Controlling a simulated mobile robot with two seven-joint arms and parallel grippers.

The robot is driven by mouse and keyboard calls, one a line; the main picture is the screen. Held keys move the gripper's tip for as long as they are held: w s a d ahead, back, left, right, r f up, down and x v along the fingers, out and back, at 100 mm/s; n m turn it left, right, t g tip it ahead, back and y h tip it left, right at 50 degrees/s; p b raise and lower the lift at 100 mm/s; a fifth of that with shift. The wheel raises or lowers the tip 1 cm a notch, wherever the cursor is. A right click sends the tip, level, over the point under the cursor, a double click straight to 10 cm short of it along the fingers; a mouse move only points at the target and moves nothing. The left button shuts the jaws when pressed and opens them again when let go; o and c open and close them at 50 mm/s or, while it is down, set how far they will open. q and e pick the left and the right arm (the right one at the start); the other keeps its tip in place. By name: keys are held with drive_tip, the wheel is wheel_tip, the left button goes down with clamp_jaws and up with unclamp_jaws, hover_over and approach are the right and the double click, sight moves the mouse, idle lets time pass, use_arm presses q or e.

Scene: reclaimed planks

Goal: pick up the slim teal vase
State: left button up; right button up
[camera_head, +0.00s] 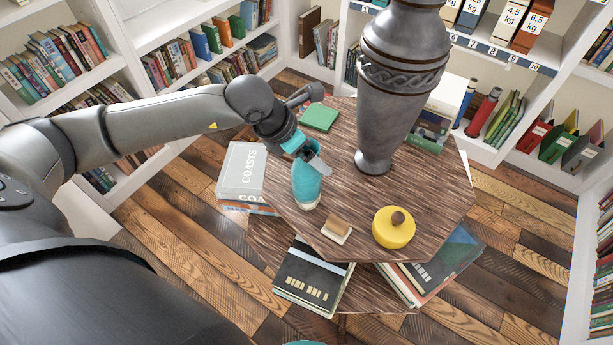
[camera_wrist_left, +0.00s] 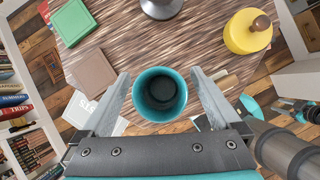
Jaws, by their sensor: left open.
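The slim teal vase (camera_head: 306,186) stands upright on the octagonal wooden table (camera_head: 330,236), near its left front side. In the left wrist view I look down into its round open mouth (camera_wrist_left: 159,94). My left gripper (camera_head: 313,160) is at the upper part of the vase. In the left wrist view its two fingers (camera_wrist_left: 160,92) are open, one on each side of the vase, with a gap visible at each side. The far side of the vase is hidden. My right gripper is not clearly seen in the head view.
A tall grey metal vase (camera_head: 385,90) stands behind and right. Books sit on the lower tier. Bookshelves surround the table.

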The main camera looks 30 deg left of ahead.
use_arm(q)
drive_tip(key=shift+w+d+f, duration=0.2)
drive_tip(key=shift+w+f, duration=0.1)
drive_tip(key=shift+f, duration=0.2)
clamp_jaws()
idle(0.5)
